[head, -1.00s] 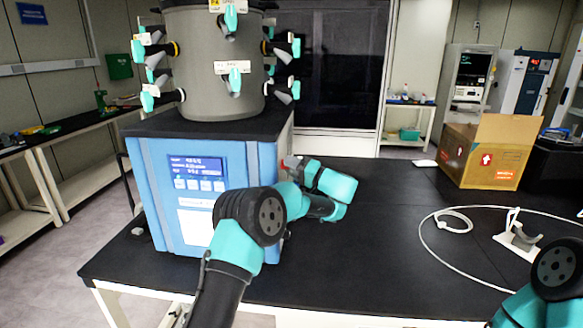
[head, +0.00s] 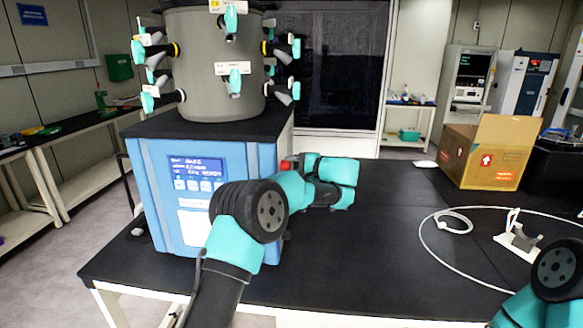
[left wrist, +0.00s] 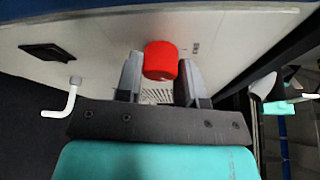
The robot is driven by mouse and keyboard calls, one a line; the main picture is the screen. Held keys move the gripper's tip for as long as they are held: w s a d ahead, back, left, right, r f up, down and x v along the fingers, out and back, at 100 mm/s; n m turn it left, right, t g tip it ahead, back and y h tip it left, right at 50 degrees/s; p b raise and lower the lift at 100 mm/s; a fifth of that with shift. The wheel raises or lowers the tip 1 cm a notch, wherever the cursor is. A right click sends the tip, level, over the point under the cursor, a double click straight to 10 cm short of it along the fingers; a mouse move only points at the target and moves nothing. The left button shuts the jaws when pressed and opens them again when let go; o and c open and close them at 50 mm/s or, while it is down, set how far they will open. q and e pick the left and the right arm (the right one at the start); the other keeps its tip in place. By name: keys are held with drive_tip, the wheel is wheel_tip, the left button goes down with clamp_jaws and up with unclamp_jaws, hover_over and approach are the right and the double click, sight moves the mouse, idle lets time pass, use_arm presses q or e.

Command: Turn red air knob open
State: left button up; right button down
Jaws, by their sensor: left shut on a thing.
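The red air knob (left wrist: 160,61) is on the white side panel (left wrist: 100,28) of the freeze dryer, between the two fingers of my left gripper (left wrist: 159,75) in the left wrist view. The fingers are shut on the knob. In the head view a bit of the red knob (head: 286,165) shows at the right side of the blue freeze dryer (head: 150,165), beside my left wrist. The left fingertips are mostly hidden there. Only a link of my right arm shows at the lower right; its gripper is out of view.
A bent white pipe (left wrist: 68,100) sticks out of the panel left of the gripper. A grey chamber with teal-handled valves (head: 215,70) stands on the dryer. A cardboard box (head: 485,152), a white tube (head: 422,232) and a small stand (head: 519,240) are on the black table (head: 375,250).

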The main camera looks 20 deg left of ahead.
use_arm(q)
drive_tip(key=shift+w+r+m+g+h, duration=0.1)
drive_tip(key=shift+m+g+h, duration=0.5)
drive_tip(key=shift+m, duration=0.85)
drive_tip(key=shift+m+g+h, duration=0.4)
drive_tip(key=shift+m+g, duration=0.3)
drive_tip(key=shift+m, duration=0.75)
drive_tip(key=o, duration=0.9)
drive_tip(key=shift+d, duration=0.1)
